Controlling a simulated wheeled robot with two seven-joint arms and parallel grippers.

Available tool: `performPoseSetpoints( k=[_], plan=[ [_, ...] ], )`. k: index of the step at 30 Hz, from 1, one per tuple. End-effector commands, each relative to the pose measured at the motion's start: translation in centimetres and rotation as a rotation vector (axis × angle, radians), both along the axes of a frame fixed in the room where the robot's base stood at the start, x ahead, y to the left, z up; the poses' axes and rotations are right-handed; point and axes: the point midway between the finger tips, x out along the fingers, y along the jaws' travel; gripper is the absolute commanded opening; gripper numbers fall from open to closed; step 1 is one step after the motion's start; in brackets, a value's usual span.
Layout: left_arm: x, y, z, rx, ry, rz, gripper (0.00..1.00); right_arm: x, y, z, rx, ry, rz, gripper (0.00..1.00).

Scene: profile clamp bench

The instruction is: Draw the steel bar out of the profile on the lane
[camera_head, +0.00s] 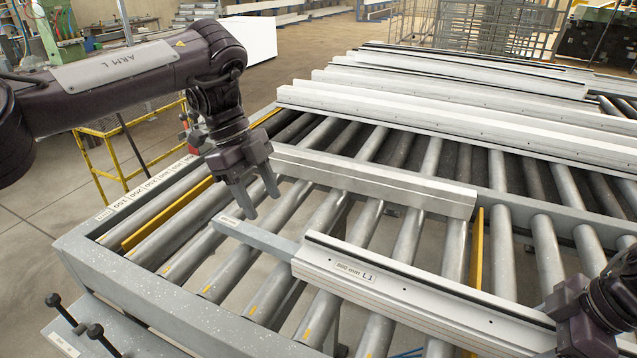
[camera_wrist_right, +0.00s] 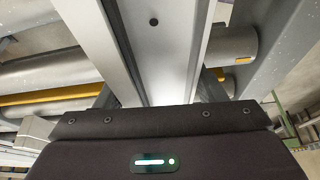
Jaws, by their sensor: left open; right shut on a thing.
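The white profile marked "800 mm L1" (camera_head: 400,290) lies across the lane rollers in the head view. The grey steel bar (camera_head: 262,238) sticks out of its left end, with a small label near the bar's free end; the rest of the bar is hidden inside. My left gripper (camera_head: 263,206) is open and empty, pointing down just above and behind the bar's exposed part, apart from it. My right gripper (camera_head: 562,308) is at the profile's right end. In the right wrist view its fingers stand either side of the profile (camera_wrist_right: 160,50), shut on it.
Several long profiles (camera_head: 450,115) lie farther back. Yellow strips (camera_head: 477,255) stand between rollers. The lane's grey frame (camera_head: 190,300) has black knobs (camera_head: 80,325) at the front left. Bare rollers lie left of the bar.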

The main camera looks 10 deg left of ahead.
Motion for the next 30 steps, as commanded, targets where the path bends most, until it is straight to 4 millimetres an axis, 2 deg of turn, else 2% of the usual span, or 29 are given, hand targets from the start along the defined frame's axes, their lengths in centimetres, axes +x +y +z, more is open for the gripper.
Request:
performPoseSetpoints(
  k=[9,15,21,30],
  plan=[
    [-0.8,-2.1,-5.5,-0.003,0.001,-0.001,0.53,0.1,0.0,0.1,0.000,-0.004,-0.002,0.07],
    [-1.1,-3.3,-8.3,-0.003,0.000,0.000,0.53,0.1,0.0,0.1,0.000,-0.005,-0.002,0.07],
    [-1.2,-3.8,-9.5,-0.003,-0.003,0.002,0.53,0.1,0.0,0.1,0.000,-0.005,-0.002,0.07],
    [-1.2,-3.9,-9.7,-0.003,-0.003,0.002,0.53,0.1,0.0,0.1,0.000,-0.005,-0.002,0.07]
  ],
)
